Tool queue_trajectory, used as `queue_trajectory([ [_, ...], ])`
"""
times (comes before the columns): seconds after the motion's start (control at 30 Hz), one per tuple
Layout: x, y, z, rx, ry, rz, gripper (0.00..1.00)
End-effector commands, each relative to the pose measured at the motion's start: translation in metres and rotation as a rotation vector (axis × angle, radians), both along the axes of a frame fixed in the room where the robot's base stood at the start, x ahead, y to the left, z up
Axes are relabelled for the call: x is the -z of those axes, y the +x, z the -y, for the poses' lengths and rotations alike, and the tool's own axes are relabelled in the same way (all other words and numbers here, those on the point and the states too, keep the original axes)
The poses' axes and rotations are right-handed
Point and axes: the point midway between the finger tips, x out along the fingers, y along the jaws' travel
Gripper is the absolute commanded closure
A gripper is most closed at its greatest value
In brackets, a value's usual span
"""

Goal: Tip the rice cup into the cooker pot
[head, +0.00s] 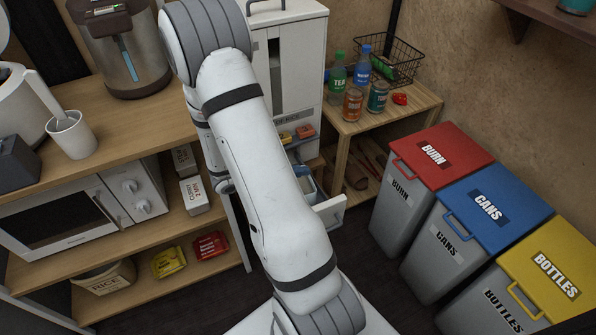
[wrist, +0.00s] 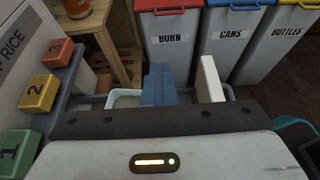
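My gripper shows in the wrist view as a dark bar with blue-grey fingers (wrist: 158,86) close together in the middle; nothing shows between them. They are over the pulled-out drawer of the white rice dispenser (head: 290,60), left of its white front panel (wrist: 210,80), which also shows in the head view (head: 331,212). A pale container edge (wrist: 124,97) shows in the drawer beside the fingers; I cannot tell whether it is the rice cup. A white cooker (head: 22,100) stands at the left of the counter, partly cut off; its pot's inside is not visible.
Numbered buttons green 1 (wrist: 18,152), yellow 2 (wrist: 38,92) and red 3 (wrist: 58,53) sit left of the drawer. A white cup with a paddle (head: 72,138) stands by the cooker. Red, blue and yellow-lidded bins (head: 440,155) stand at right. A low table (head: 425,100) holds bottles and cans.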

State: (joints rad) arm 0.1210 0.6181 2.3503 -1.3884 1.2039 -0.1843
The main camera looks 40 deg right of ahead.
Motion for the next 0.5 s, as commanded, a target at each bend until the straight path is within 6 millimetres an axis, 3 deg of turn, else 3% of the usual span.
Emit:
queue_trajectory([
  [0.4, -0.0004, 0.0, 0.0001, 0.0, 0.0, 0.0, 1.0],
  [0.5, -0.008, 0.0001, 0.0002, 0.0, 0.0, 0.001, 1.0],
])
